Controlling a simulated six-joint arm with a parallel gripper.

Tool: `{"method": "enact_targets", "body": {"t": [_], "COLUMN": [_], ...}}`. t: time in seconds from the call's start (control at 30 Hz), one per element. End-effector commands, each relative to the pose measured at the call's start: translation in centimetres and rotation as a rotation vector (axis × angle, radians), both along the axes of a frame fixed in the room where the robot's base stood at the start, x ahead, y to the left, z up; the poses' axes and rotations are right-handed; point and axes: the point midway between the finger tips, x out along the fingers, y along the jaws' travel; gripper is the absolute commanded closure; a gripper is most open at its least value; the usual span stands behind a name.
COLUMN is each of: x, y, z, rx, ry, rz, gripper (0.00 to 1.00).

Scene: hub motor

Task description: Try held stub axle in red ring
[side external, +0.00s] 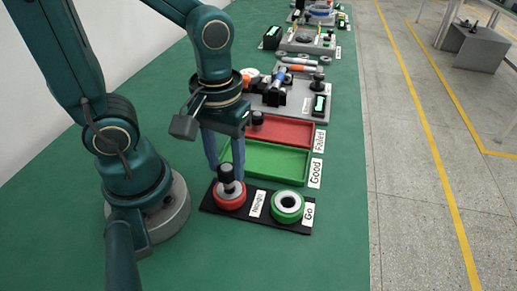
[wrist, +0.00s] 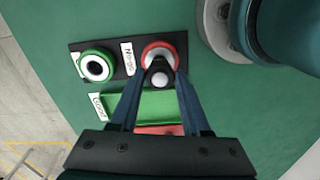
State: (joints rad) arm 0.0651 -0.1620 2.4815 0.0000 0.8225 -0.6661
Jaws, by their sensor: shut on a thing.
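My gripper (wrist: 160,82) is shut on a dark stub axle (side external: 226,172) and holds it upright over the red ring (side external: 229,194). In the side view the axle's lower end is at the ring's centre; I cannot tell how far it is in the bore. In the wrist view the axle's pale round end (wrist: 160,79) shows between the fingertips, with the red ring (wrist: 158,46) around and behind it. The green ring (side external: 287,206) sits beside it on the same black plate (side external: 258,222), with labels reading Nogo and Go. The wrist view also shows the green ring (wrist: 96,66).
An empty green tray (side external: 265,162) labelled Good lies just behind the plate. Beyond it is a red tray (side external: 283,131) labelled Failed, with a dark part (side external: 257,118) at its left end. A grey fixture board (side external: 310,105) with motor parts stands farther back.

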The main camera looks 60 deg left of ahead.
Motion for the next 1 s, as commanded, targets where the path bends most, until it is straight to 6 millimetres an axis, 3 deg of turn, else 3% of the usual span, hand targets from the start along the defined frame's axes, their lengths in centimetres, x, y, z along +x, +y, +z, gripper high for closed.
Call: {"method": "enact_targets", "body": {"t": [0.23,0.57,1.0], "x": [0.1,0.1,0.0], "y": [0.0,0.0,0.0], "z": [0.4,3.6,0.6], "rx": [-0.001,-0.001,0.0], "ry": [-0.004,-0.003,0.002], "rz": [0.0,0.0,0.0], "gripper": [1.0,1.0,1.0]}}
